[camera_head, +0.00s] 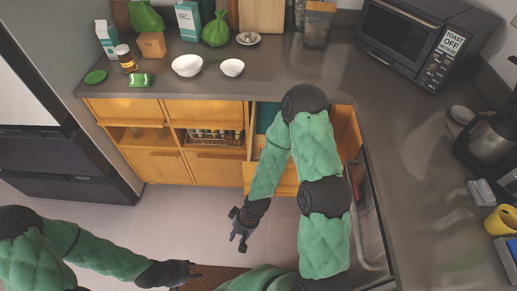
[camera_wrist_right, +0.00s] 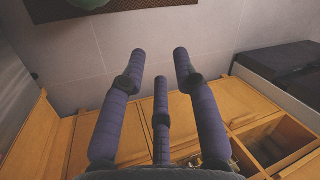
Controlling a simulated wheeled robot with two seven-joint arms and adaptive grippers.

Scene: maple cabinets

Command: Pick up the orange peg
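I cannot make out an orange peg in either view. My right gripper (camera_head: 241,240) hangs over the floor in front of the open drawer (camera_head: 347,132), below counter height. In the right wrist view its three dark purple fingers (camera_wrist_right: 160,62) are spread apart with nothing between them. My right arm covers much of the drawer, so most of its contents are hidden. My left gripper (camera_head: 188,271) is low over the floor near the bottom edge of the head view, too small to tell its opening.
The counter (camera_head: 290,75) holds white bowls (camera_head: 187,66), green bags (camera_head: 215,31), an orange-brown box (camera_head: 152,45), a jar (camera_head: 127,60) and a toaster oven (camera_head: 405,40). Maple cabinets (camera_head: 155,167) stand below. A dark mat (camera_head: 215,277) lies on the otherwise clear floor.

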